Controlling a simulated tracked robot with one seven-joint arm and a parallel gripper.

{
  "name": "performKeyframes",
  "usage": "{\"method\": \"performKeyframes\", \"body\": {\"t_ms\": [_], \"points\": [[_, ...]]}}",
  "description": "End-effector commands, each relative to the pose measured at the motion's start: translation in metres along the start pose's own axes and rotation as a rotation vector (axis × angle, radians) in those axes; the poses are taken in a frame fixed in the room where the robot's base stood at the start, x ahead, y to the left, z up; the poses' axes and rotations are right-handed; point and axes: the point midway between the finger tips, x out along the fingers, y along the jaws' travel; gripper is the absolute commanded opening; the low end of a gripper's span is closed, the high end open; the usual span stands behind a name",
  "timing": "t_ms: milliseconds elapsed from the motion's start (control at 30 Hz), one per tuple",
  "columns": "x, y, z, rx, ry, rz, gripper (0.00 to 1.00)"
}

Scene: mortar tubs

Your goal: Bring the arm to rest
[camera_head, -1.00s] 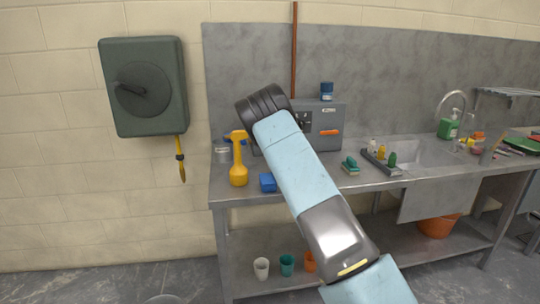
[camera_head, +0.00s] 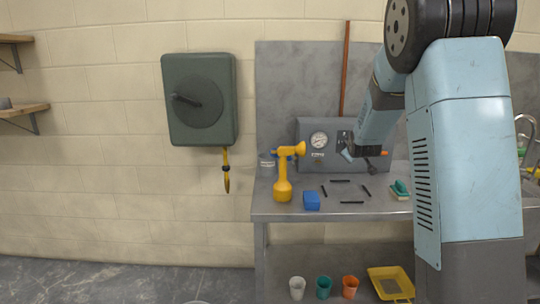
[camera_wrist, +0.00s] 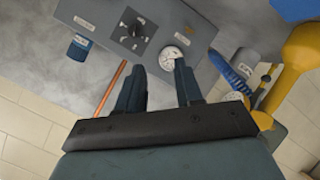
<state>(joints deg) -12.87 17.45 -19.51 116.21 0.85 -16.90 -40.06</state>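My arm stands large at the right of the head view, with its forearm bent down over the bench. My gripper (camera_head: 362,156) hangs in front of the grey gauge box, small and partly in shadow there. In the wrist view my gripper (camera_wrist: 158,70) shows two dark fingers apart, with nothing held between them. The grey box (camera_wrist: 107,22), with its dial and round gauge (camera_wrist: 171,57), lies beyond the fingertips. My arm hides the right part of the bench.
Cups and a yellow tray (camera_head: 391,283) sit on the lower shelf.

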Motion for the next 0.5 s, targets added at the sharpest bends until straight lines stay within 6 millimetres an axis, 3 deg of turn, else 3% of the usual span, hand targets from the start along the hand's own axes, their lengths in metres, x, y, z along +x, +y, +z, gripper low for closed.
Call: {"method": "performKeyframes", "body": {"t_ms": [167,500], "points": [[-0.056,0.007,0.0,0.122,-0.043,-0.067,0.36],[-0.165,0.001,0.008,0.316,-0.14,-0.193,0.36]]}}
